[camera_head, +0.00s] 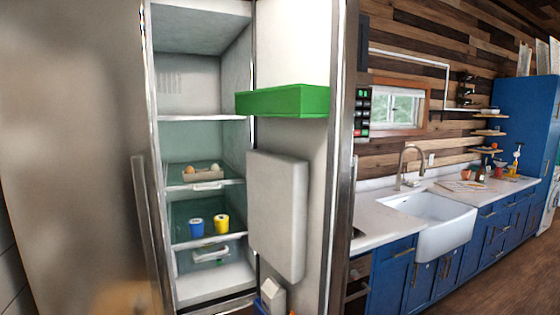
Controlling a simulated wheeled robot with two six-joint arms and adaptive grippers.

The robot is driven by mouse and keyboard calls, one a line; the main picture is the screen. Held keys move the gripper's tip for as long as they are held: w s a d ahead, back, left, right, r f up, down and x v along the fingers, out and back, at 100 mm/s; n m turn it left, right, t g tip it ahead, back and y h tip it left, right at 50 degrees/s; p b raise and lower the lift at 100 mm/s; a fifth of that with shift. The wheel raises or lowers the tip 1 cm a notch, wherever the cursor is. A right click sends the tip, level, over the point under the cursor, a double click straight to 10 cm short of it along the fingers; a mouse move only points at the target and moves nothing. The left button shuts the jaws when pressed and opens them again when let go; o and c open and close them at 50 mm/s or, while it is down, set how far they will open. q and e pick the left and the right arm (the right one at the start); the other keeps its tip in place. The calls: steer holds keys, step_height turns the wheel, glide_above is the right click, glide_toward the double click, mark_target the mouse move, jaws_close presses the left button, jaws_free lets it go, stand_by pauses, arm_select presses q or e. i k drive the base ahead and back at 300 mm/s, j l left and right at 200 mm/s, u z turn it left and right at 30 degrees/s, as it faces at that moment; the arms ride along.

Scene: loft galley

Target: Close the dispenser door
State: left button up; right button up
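A refrigerator stands close in front of me with one door (322,180) standing open on the right, its inner face toward me. On that inner face are a green bin (285,102) and, below it, a raised pale grey box-like panel (277,215). I cannot tell which part is the dispenser door; no separate label shows. The shelf compartment (195,90) left of the open door is exposed. A stainless door panel (85,150) with a vertical handle (145,235) fills the left and looks shut. Neither of my grippers is in view.
Inside are a tray with eggs (203,172), a blue cup (196,227) and a yellow cup (222,224). A white carton (272,294) sits low on the open door. To the right are a counter with a white sink (430,222) and blue cabinets (395,285); wooden floor (510,285) shows at lower right.

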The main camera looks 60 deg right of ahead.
mark_target(302, 168)
steer(key=l, duration=1.55)
steer(key=i+l+z, duration=0.1)
steer(key=l, duration=1.5)
